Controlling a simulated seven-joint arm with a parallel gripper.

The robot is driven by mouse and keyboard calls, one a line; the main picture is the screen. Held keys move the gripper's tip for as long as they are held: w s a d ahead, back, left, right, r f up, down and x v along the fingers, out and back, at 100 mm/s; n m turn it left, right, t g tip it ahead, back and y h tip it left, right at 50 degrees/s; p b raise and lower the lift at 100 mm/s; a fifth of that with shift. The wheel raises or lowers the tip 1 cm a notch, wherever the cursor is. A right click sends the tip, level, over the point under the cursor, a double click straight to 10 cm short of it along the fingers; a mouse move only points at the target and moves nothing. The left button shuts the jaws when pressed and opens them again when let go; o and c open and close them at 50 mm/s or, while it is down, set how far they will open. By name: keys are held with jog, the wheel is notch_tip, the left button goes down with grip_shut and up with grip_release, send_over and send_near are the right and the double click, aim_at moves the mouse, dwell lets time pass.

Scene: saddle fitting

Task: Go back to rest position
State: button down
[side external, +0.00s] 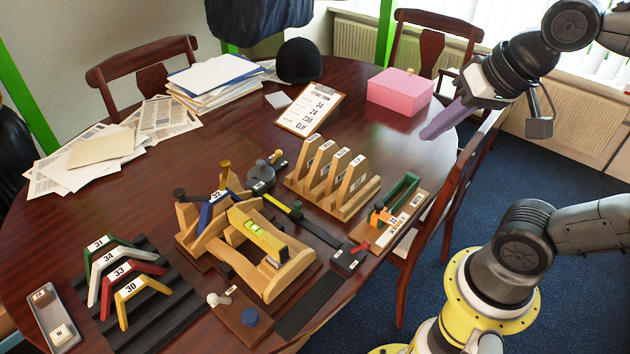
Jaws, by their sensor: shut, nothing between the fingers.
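My gripper (430,132) is at the upper right, its purple fingers together and empty, pointing down and to the left. It hangs above the right edge of the round wooden table (350,85), just below and right of a pink box (400,92). It is apart from the fitting parts on the table. The wooden fixture (290,277) with a yellow level (258,236) on it stands at the table's front middle. A blue gauge numbered 32 (215,205) sits at its back left.
A stand of colored gauges (130,300) is at the front left, beside a grey tray (45,318). A slotted wooden rack (330,178) and a green-and-orange tool (395,205) are right of center. A clipboard (310,108), black helmet (299,62) and papers (88,165) lie farther back. Chairs surround the table.

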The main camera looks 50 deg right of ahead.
jog(key=f+n, duration=0.1)
jog(key=n, duration=0.1)
jog(key=s+f+n, duration=0.1)
jog(key=f+n, duration=0.1)
jog(key=s+f+n, duration=0.1)
jog(key=n, duration=0.1)
jog(key=shift+s+f+g, duration=0.15)
jog(key=shift+g, duration=0.15)
jog(key=c, duration=1.6)
grip_release()
